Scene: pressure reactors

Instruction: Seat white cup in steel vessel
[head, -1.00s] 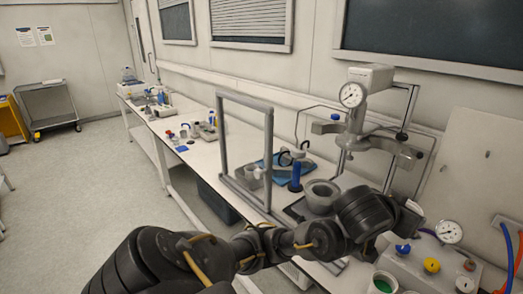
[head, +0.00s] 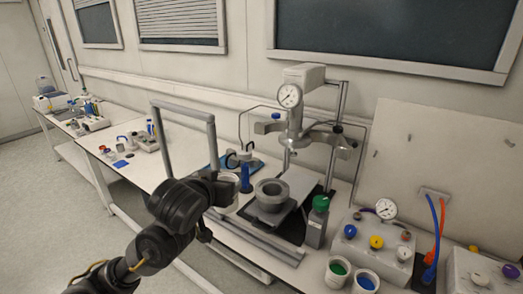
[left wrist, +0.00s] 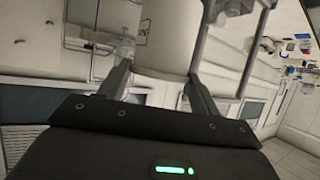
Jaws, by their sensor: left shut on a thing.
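The steel vessel (head: 271,204) is a thick grey open-topped pot on a flat plate below the raised reactor head (head: 296,125). My left gripper (head: 224,196) is just left of the vessel, apart from it. It is shut on the white cup (head: 229,179), which is partly hidden behind my wrist in the head view. In the left wrist view the white cup (left wrist: 162,38) is a smooth pale cylinder between the two fingers of my left gripper (left wrist: 160,85). The vessel's inside is only partly visible. My right gripper is not in view.
A grey frame (head: 163,140) stands left of the vessel, and a blue-topped bottle (head: 246,178) behind it. A green-capped bottle (head: 316,222) stands right of it. Tubs with green (head: 337,270) and blue (head: 366,281) contents and a valve box (head: 372,245) are at front right.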

